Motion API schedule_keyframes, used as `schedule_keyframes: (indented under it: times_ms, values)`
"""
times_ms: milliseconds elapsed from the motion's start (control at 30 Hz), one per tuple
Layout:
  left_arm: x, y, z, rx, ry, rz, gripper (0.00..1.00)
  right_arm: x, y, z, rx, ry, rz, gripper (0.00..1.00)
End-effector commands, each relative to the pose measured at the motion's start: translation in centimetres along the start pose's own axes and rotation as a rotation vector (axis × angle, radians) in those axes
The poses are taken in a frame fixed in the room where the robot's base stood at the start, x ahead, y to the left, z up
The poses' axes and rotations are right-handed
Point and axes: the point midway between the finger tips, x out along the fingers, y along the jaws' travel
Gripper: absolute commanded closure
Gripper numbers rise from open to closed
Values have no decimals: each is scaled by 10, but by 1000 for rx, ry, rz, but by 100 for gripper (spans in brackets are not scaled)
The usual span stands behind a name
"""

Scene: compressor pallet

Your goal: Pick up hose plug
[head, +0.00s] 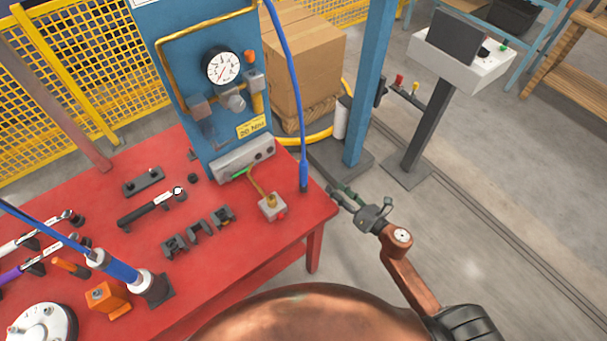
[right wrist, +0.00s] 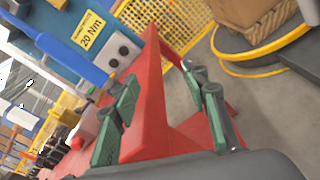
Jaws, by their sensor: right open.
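The hose plug (head: 304,178) is the dark-tipped blue end of the blue hose. It hangs nearly upright by the right corner of the red table in the head view. In the right wrist view I take the thick blue tube (right wrist: 78,52) at upper left to be the same hose end. My right gripper (head: 341,193) is open and empty, to the right of the plug and apart from it. In the right wrist view its green fingers (right wrist: 158,76) are spread, and the blue tube lies left of both, not between them. My left gripper is not in view.
The red table (head: 235,250) holds a blue gauge panel (head: 180,100), a small valve block (head: 271,207), black clamps (head: 198,232) and tools. A blue post (head: 368,90) and a cardboard box (head: 303,60) stand behind.

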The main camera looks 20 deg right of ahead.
Motion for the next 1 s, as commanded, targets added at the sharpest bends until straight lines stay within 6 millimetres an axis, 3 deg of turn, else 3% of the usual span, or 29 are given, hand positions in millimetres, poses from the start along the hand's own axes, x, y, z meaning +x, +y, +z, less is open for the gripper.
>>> schedule_keyframes:
  times_ms: [33, 100, 200, 267, 567, 800, 1000]
  values:
    - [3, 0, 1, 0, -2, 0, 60, 2, 31, 16, -148, -7, 68, 59]
    - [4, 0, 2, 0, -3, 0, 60, 1, 66, 30, -331, -15, 144, 59]
    - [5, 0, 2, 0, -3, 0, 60, -2, 98, 39, -502, -25, 209, 59]
    - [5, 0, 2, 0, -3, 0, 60, -1, 108, 41, -552, -29, 229, 59]
    - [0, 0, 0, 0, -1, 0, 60, 28, 118, 42, -575, -32, 236, 59]
    - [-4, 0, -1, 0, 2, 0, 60, 62, 126, 42, -570, -32, 235, 59]
    - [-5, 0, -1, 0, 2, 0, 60, 73, 127, 40, -570, -30, 233, 59]
